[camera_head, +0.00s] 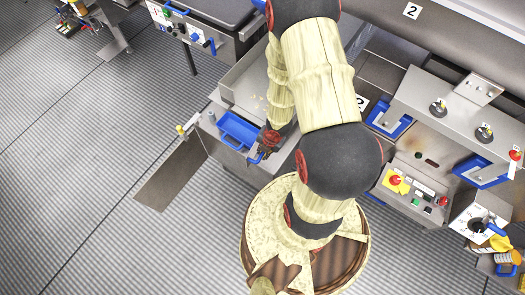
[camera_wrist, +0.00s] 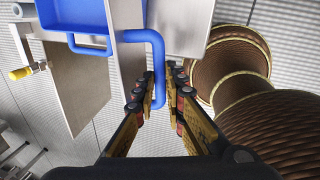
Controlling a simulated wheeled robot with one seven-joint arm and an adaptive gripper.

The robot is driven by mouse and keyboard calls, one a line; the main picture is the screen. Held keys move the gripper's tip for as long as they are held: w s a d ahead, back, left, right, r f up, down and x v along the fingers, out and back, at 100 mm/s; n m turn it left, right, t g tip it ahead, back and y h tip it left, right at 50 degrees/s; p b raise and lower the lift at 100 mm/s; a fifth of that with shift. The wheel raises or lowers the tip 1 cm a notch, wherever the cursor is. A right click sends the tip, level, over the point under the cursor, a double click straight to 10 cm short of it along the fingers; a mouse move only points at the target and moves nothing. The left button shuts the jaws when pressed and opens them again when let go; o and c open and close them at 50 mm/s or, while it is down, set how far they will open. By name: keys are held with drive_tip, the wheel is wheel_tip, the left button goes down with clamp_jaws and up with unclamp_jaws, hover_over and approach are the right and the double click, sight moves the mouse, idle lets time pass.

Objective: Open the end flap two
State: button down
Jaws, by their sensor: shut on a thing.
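My gripper (camera_wrist: 157,90) is shut on the lower part of this handle, with a finger on each side. In the head view my gripper (camera_head: 270,140) is at the front edge of the metal unit, beside the blue frame (camera_head: 238,127); part of the handle (camera_head: 256,158) shows below it. A grey metal panel (camera_head: 170,175) sticks out at the left of the unit; it also shows in the wrist view (camera_wrist: 80,85). I cannot tell which part is end flap two.
A yellow-tipped knob (camera_head: 180,130) stands near the panel's upper end. A control box with a red button on yellow (camera_head: 396,181) is right of my arm. A label with a 2 (camera_head: 412,10) is on the grey drum behind. The striped floor (camera_head: 70,190) at left is clear.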

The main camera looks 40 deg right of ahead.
drive_tip(key=c, duration=1.9)
unclamp_jaws()
drive_tip(key=shift+o, duration=0.3)
wheel_tip(320, 180, up, 7)
drive_tip(key=s, duration=0.1)
drive_tip(key=shift+d+r, duration=0.15)
drive_tip(key=shift+d, duration=0.2)
drive_tip(key=shift+s, duration=0.1)
